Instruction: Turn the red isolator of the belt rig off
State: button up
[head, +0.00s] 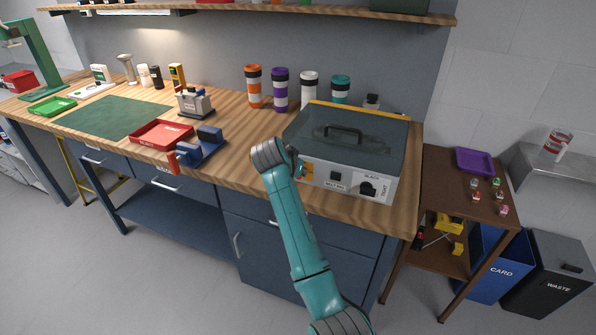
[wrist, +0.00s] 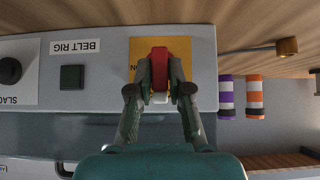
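The belt rig (head: 388,187) is a grey box with a dark clear lid at the right end of the bench. Its front panel also fills the upper part of the wrist view (wrist: 108,72), upside down, with a BELT RIG label. The red isolator (wrist: 159,58) is a red handle on a yellow plate, lying along the picture's vertical. My gripper (wrist: 160,76) has one finger on each side of the handle, seemingly touching it. In the head view my gripper (head: 300,168) is at the panel's left end and hides the isolator; a bit of yellow plate shows.
A black square button (wrist: 72,77) and a black SLACK/TIGHT knob (head: 368,188) share the panel. Several banded tumblers (head: 280,90) stand behind left. A blue fixture (head: 205,143) and red tray (head: 160,134) lie left. A brown trolley (head: 470,200) stands right.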

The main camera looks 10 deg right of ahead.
jog(key=o, duration=0.3)
jog(key=shift+a+r, duration=0.1)
jog(key=v, duration=1.1)
jog(key=shift+s+r, duration=0.2)
jog(key=shift+s, duration=0.1)
jog(key=shift+a, duration=0.1)
